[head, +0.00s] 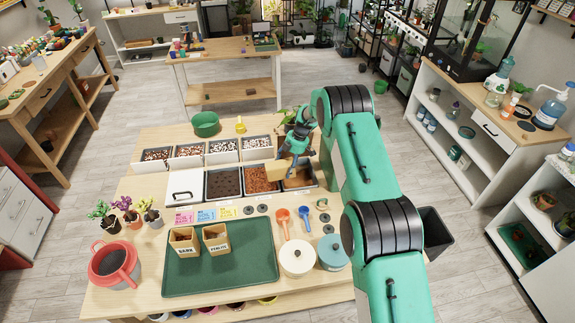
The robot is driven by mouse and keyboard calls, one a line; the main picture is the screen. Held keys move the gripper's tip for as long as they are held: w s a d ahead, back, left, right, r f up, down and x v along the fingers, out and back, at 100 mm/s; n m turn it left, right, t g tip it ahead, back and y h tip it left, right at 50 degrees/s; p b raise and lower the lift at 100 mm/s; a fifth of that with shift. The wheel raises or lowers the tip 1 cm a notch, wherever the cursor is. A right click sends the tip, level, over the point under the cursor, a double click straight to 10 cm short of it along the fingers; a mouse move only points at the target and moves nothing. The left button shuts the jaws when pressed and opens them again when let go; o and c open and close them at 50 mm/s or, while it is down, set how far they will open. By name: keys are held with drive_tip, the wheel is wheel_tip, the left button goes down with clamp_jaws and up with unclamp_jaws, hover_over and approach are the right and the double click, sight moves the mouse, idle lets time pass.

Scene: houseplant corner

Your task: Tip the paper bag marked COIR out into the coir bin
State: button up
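My gripper (284,164) is over the right end of the front row of bins. It appears shut on a tan paper bag (274,171), which is tilted over there; its marking and mouth cannot be seen. Below are a bin of reddish-brown material (258,181) and, to its right, a bin with a brown inside (301,181), partly hidden by my gripper and the bag. No label shows which is the coir bin. Two other open paper bags, marked BARK (184,243) and PERLITE (217,239), stand upright on the green tray (250,277).
A dark soil bin (223,183) and a white-lidded bin (184,187) stand left of these. A back row of bins (188,151) stands behind. The tray's right half is clear.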

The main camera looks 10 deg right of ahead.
sight(285, 161)
drive_tip(key=shift+a+r+h+p, duration=0.45)
drive_tip(key=shift+r+h+p, duration=0.3)
drive_tip(key=shift+h+p, duration=0.7)
drive_tip(key=shift+a+r+h+p, duration=0.25)
drive_tip(key=shift+h+p, duration=0.3)
drive_tip(key=shift+p, duration=0.2)
drive_tip(key=h, duration=0.1)
drive_tip(key=r+h, duration=0.1)
drive_tip(key=h+b, duration=0.1)
drive_tip(key=shift+a+r+h, duration=0.25)
drive_tip(key=shift+h, duration=0.05)
drive_tip(key=h+b, duration=0.2)
drive_tip(key=r+h+b, duration=0.1)
drive_tip(key=h+b, duration=0.2)
drive_tip(key=shift+d, duration=0.15)
drive_tip(key=h+b, duration=0.1)
drive_tip(key=b, duration=0.1)
drive_tip(key=h+b, duration=0.2)
drive_tip(key=shift+d+f, duration=0.35)
drive_tip(key=shift+d, duration=0.05)
drive_tip(key=shift+d+h+b, duration=0.1)
drive_tip(key=shift+h+b, duration=0.4)
drive_tip(key=shift+b, duration=0.1)
drive_tip(key=shift+r, duration=0.1)
